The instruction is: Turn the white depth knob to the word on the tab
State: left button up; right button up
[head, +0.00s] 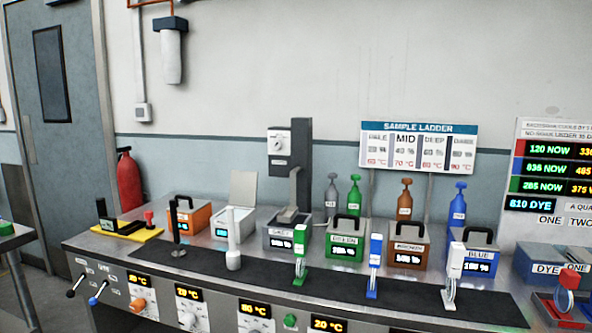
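A white dial box (278,142) with a small round knob and fine markings is mounted on a dark grey column (302,150) behind the bench. It looks like the depth knob, but its words and pointer are too small to read. White tabs stand on the bench: one on a green clip (300,258), one on a blue clip (374,262) and one on a white stand (454,262). Their lettering is too small to read, and I cannot tell which tab is meant. Neither of my grippers shows in the head view.
A sample ladder sign (419,148) lists several shade columns, including MID and DEEP. Orange, white, grey, green, brown and blue boxes line the bench (190,262). The front panel has an orange knob (138,304), a white knob (187,320) and lit temperature displays.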

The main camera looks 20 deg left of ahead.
aim_at(276, 146)
jog(key=i+l, duration=0.75)
jog(key=l, duration=0.1)
